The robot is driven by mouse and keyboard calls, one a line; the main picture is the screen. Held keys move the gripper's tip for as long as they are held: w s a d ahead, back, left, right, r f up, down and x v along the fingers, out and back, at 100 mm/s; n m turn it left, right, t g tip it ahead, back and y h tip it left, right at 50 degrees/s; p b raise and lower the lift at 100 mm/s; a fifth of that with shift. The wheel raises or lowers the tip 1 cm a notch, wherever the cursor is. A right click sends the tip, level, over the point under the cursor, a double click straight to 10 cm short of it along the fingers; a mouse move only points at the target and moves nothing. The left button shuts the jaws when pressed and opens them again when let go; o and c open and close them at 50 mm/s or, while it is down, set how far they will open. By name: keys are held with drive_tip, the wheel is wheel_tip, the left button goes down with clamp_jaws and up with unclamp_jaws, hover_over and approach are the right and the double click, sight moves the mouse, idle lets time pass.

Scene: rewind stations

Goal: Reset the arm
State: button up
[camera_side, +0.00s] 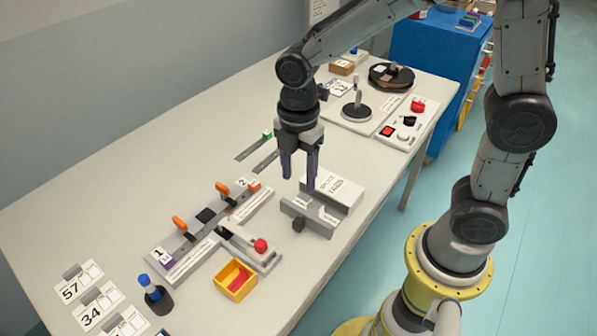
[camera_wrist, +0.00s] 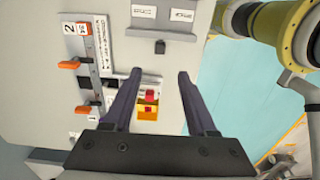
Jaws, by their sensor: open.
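My gripper (camera_side: 299,178) hangs above the middle of the table, pointing down, with its two dark fingers apart and nothing between them. In the wrist view my gripper (camera_wrist: 158,75) shows the same two fingers spread. Beneath and just right of it in the side view is a grey block with a white labelled top (camera_side: 340,190); the fingers look above it, and I cannot tell the exact gap. The arm is bent over the table from the right.
Left of the gripper is a grey rail station with orange levers (camera_side: 180,224) and a red-knobbed lever (camera_side: 260,246). A yellow bin (camera_side: 236,280) holds something red. A blue-topped stamp (camera_side: 153,292) and numbered cards (camera_side: 98,307) lie front left. A switch panel (camera_side: 402,122) and a reel (camera_side: 391,75) stand at the back.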

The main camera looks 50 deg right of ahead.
drive_tip(key=s+d+r+m+t, duration=0.4)
drive_tip(key=s+d+r+m, duration=0.15)
drive_tip(key=r, duration=0.55)
drive_tip(key=s+d+m+t, duration=0.1)
drive_tip(key=s+d+m, duration=0.1)
drive_tip(key=s+m, duration=0.7)
drive_tip(key=m, duration=0.3)
drive_tip(key=shift+d+f+t, duration=0.3)
drive_tip(key=shift+f, duration=0.05)
